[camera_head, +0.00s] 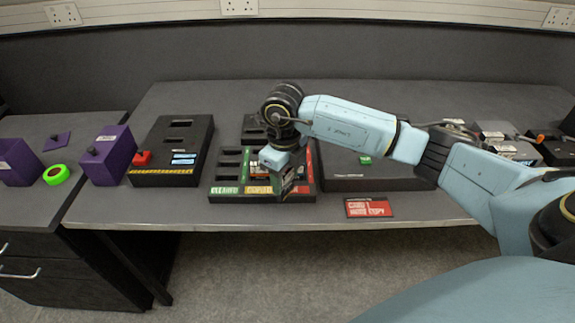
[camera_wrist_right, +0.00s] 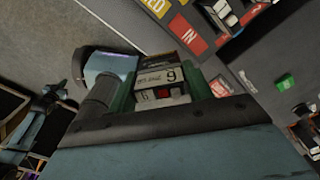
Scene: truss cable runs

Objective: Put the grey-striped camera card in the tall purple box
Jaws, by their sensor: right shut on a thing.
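My right gripper (camera_head: 287,176) is over the front of the black sorting tray with green, yellow and red sections (camera_head: 217,198). It is shut on a small card (camera_wrist_right: 162,76), which shows in the right wrist view between green pads. The card has pale labels with a digit and a small red patch; I cannot make out a grey stripe. In the head view the card is mostly hidden by the gripper. A purple box (camera_head: 112,158) that looks tall stands left of the black slotted block. A second purple box (camera_head: 15,165) is cut off at the left edge. My left gripper is not in view.
A black slotted block (camera_head: 165,150) with a yellow-striped front lies between the purple box and the sorting tray. A bright green ring (camera_head: 56,175) and a flat purple piece (camera_head: 57,142) lie left. A red sign (camera_head: 369,207) lies at the table's front edge.

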